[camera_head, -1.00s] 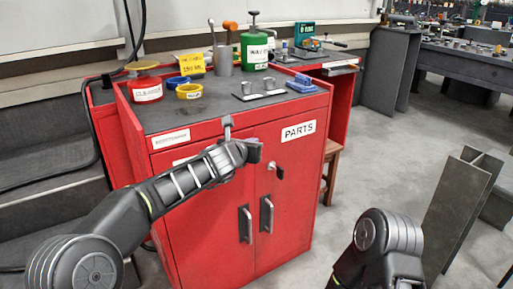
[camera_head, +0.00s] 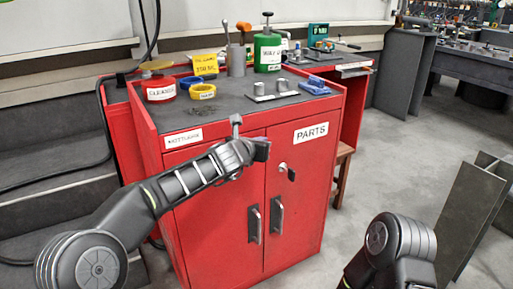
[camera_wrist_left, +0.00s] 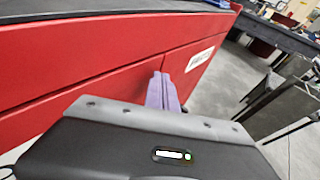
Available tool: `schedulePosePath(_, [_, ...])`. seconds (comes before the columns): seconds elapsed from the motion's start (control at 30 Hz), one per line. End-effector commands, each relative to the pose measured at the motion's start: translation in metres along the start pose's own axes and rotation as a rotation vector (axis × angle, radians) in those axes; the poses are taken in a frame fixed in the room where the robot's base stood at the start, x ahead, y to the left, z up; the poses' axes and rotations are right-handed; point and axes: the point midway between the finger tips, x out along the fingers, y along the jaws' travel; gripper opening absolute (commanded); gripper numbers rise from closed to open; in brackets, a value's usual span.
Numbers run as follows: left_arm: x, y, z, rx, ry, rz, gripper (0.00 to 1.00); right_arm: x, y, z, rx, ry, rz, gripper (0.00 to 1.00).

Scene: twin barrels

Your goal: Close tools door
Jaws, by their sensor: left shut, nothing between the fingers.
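The red cabinet has two front doors. Two metal handles, left (camera_head: 255,222) and right (camera_head: 278,215), stand side by side at the seam. My left gripper (camera_head: 263,150) is shut and empty, in front of the upper doors near the seam. In the left wrist view its fingers (camera_wrist_left: 163,92) point at the red front; I cannot tell if they touch it. My right gripper is out of view.
On the cabinet top (camera_head: 225,110) stand a green can (camera_head: 267,52), a red container (camera_head: 160,92), yellow and blue containers and a blue tool (camera_head: 315,87). A lock with a key (camera_head: 287,171) projects from the right door. Grey metal plates (camera_head: 470,215) stand at right; floor between is clear.

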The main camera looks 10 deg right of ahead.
Motion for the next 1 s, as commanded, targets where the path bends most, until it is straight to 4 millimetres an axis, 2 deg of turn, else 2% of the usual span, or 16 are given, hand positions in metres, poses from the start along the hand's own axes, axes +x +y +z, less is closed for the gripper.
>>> schedulePosePath(0.2, [-0.032, -0.002, -0.003, 0.003, -0.001, -0.003, 0.0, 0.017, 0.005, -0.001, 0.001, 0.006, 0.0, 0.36])
schedulePosePath(0.43, [-0.061, -0.003, -0.003, 0.0, 0.002, -0.003, 0.0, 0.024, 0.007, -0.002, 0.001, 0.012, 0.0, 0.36])
schedulePosePath(0.57, [-0.067, -0.003, -0.003, 0.0, 0.003, -0.004, 0.0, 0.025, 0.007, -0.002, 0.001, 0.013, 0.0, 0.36])
schedulePosePath(1.0, [-0.067, -0.003, -0.003, 0.0, 0.003, -0.004, 0.0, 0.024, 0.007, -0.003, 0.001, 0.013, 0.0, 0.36])
